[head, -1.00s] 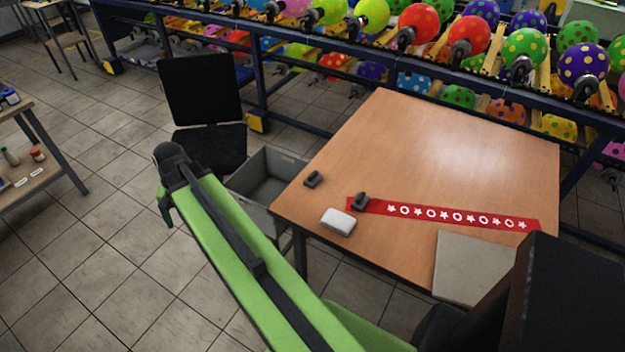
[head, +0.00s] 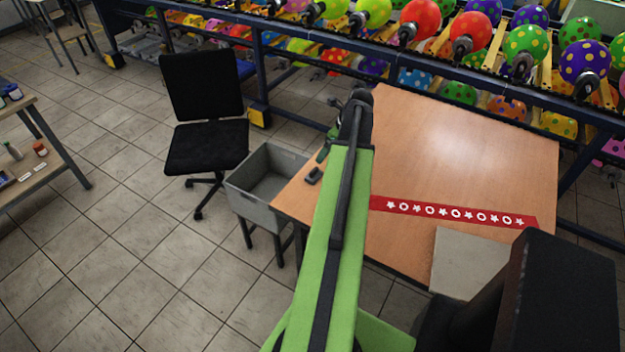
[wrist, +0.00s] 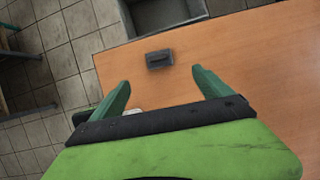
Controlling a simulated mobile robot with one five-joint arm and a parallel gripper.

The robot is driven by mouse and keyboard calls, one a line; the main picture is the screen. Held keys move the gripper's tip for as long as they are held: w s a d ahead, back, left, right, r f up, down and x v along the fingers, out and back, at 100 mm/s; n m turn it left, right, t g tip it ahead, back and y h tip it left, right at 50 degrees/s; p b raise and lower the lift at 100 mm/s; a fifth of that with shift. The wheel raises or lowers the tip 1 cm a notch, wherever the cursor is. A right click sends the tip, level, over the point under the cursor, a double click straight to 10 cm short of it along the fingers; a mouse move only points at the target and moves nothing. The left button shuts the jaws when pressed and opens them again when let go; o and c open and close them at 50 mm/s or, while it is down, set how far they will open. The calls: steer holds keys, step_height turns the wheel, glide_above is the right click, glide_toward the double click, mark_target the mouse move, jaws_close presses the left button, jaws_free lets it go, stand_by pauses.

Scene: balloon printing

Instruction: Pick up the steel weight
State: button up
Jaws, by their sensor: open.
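A small dark steel weight (head: 314,176) lies on the wooden table near its left edge, partly hidden by my arm in the head view. In the wrist view a dark block, apparently this weight (wrist: 159,59), lies just beyond my gripper (wrist: 160,77), roughly centred between the fingertips. The green fingers are spread wide and empty, with no contact visible. In the head view my arm reaches over the table's left part and hides the second dark piece on the red strip's left end.
A red strip with white stars and rings (head: 455,213) lies across the wooden table (head: 440,140). A grey board (head: 465,262) lies at the front right. A grey crate (head: 250,208) stands left of the table, beside a black chair (head: 205,145). Balloon racks line the back.

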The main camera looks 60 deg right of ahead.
mark_target(315, 170)
steer(key=b+x, duration=0.9)
steer(key=x, duration=0.2)
steer(key=shift+s+f, duration=0.1)
steer(key=shift+f, duration=0.05)
steer(key=b+x, duration=0.5)
steer(key=shift+a+f, duration=0.15)
steer(key=shift+a, duration=0.05)
steer(key=shift+r, duration=0.2)
jaws_close()
steer(key=shift+r, duration=0.1)
step_height(315, 170, up, 5)
steer(key=p, duration=0.5)
steer(key=shift+s+p, duration=0.15)
steer(key=shift+p, duration=0.15)
steer(key=s+d+r+p, duration=0.1)
steer(key=s+r+p, duration=0.4)
steer(key=s, duration=0.6)
steer(key=shift+r+p, duration=0.35)
steer(key=shift+r, duration=0.05)
